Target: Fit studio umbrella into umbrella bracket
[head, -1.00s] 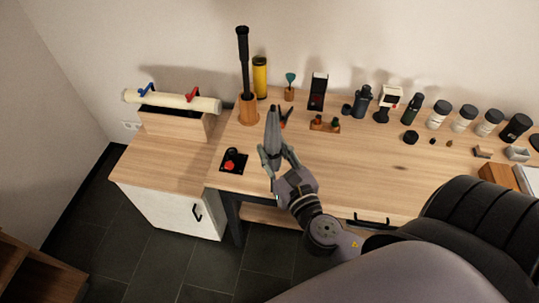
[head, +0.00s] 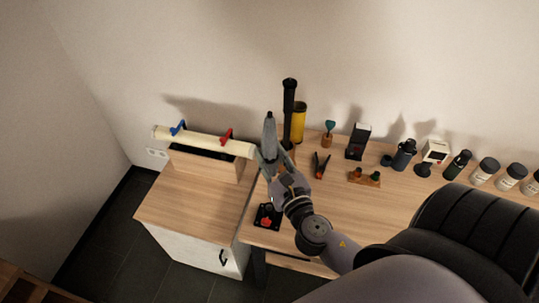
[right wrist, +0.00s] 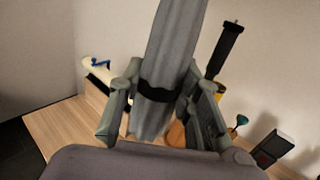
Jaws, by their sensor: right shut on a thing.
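A grey folded studio umbrella (head: 269,132) stands roughly upright in my right gripper (head: 268,168), which is shut on it. In the right wrist view, the umbrella (right wrist: 172,40) rises between the fingers (right wrist: 160,100), with a dark band around it at finger height. Its lower end is hidden behind the gripper and wrist. A black square base with a red part (head: 267,217) lies near the table's front left corner, below the gripper in the head view. It may be the umbrella bracket; I cannot tell for sure. My left gripper is out of view.
A black pole (head: 289,105) and yellow cylinder (head: 299,122) stand just right of the umbrella. A cream roll (head: 203,141) with blue and red clamps lies on a wooden box at left. Pliers (head: 321,165) and several bottles stand farther right. The left cabinet top (head: 185,203) is mostly clear.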

